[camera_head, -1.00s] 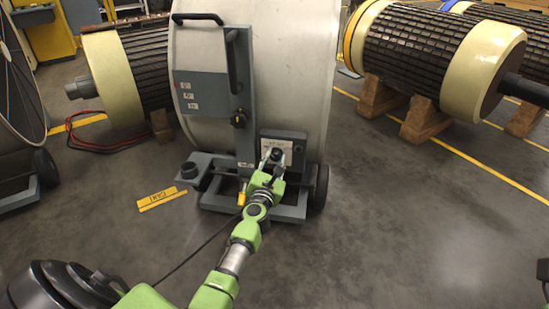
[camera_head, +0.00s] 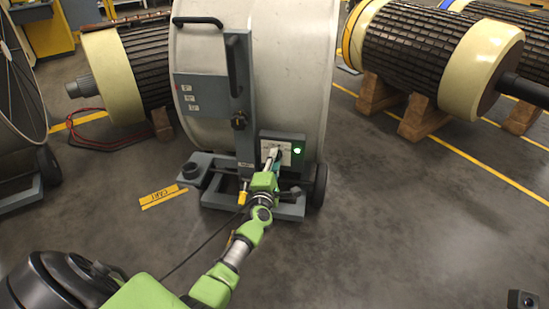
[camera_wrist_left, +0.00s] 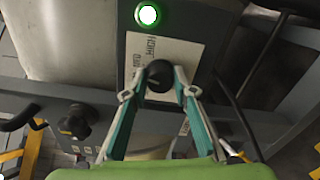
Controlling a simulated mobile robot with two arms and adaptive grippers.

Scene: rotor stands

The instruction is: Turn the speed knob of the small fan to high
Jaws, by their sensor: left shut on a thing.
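The fan (camera_head: 285,80) is a big pale drum on a wheeled grey frame. A grey control box (camera_head: 268,138) with a white label plate sits low on its front, and a green light (camera_head: 297,150) glows there. The light also shows in the left wrist view (camera_wrist_left: 148,14). The black speed knob (camera_wrist_left: 158,72) sticks out of the plate. My left gripper (camera_head: 273,157) reaches the box from below. In the left wrist view its fingers (camera_wrist_left: 161,88) are shut on the knob, one on each side. My right gripper does not show.
A second black knob (camera_head: 239,120) is on the upright grey post. Rotors on wooden blocks (camera_head: 425,117) stand behind on the right. A black wheel (camera_head: 320,185) flanks the fan.

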